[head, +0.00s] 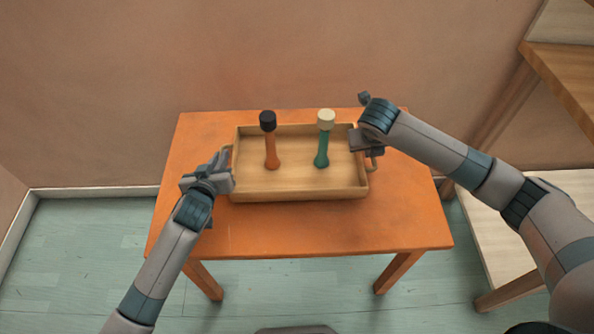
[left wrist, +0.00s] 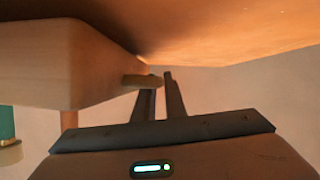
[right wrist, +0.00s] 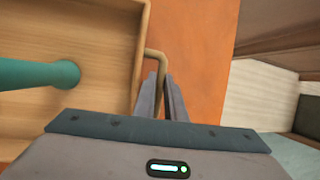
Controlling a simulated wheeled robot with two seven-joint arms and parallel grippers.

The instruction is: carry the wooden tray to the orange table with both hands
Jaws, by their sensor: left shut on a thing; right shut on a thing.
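The wooden tray (head: 300,196) is over the orange table (head: 330,235), level; in the head view it appears to rest on the tabletop. It carries an orange mallet with a black head (head: 271,145) and a green mallet with a cream head (head: 323,140), both upright. My left gripper (head: 224,165) is shut on the tray's left handle, which shows in the left wrist view (left wrist: 140,80). My right gripper (head: 372,160) is shut on the right handle, a loop seen between the fingers in the right wrist view (right wrist: 158,62).
A wooden shelf unit (head: 565,62) stands to the right of the table, with a lower pale board. A wall (head: 250,50) is behind the table. The front strip of the tabletop is bare.

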